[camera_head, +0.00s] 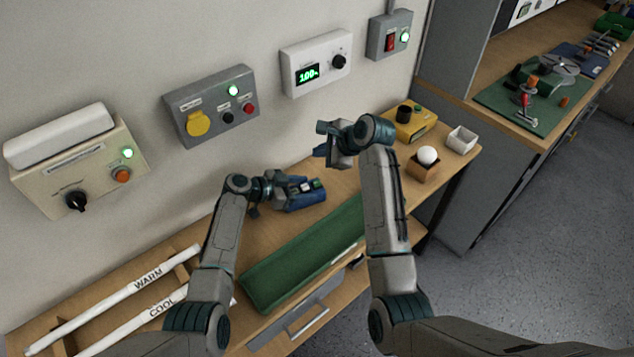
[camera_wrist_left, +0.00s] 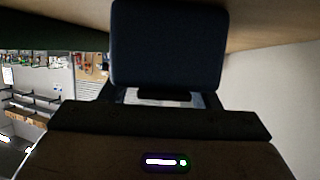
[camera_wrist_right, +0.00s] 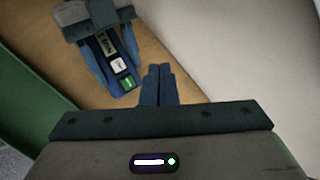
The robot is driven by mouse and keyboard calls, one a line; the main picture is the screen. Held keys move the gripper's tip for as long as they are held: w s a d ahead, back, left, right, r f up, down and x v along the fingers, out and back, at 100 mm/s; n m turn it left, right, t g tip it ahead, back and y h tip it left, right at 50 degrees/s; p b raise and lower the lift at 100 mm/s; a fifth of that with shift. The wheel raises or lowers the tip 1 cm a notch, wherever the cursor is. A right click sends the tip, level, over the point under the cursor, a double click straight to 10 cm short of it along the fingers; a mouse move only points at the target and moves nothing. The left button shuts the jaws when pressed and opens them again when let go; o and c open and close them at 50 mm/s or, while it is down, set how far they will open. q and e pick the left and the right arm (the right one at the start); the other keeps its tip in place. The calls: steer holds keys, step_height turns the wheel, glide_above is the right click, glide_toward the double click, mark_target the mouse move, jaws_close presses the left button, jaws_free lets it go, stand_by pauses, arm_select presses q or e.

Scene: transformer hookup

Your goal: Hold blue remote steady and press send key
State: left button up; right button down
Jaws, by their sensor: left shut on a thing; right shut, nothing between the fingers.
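The blue remote (camera_head: 306,199) is above the wooden bench. My left gripper (camera_head: 294,188) is shut on it. The remote's dark blue body fills the upper middle of the left wrist view (camera_wrist_left: 165,45). In the right wrist view, the remote (camera_wrist_right: 104,62) shows a small display, a white key and a green key (camera_wrist_right: 126,82) at its near end; the key lettering is too small to read. My right gripper (camera_head: 324,150) is shut and empty, above and to the right of the remote. Its closed fingertips (camera_wrist_right: 157,72) are apart from the green key.
A green tray (camera_head: 300,262) lies in front of the remote. WARM and COOL tubes (camera_head: 130,288) lie at left. Control boxes line the wall behind.

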mark_target(321, 184)
steer(key=shift+f, duration=0.1)
steer(key=shift+f, duration=4.3)
steer(key=shift+f, duration=0.1)
steer(key=shift+f, duration=0.3)
steer(key=shift+f, duration=0.45)
steer(key=shift+r, duration=0.85)
steer(key=shift+r, duration=0.1)
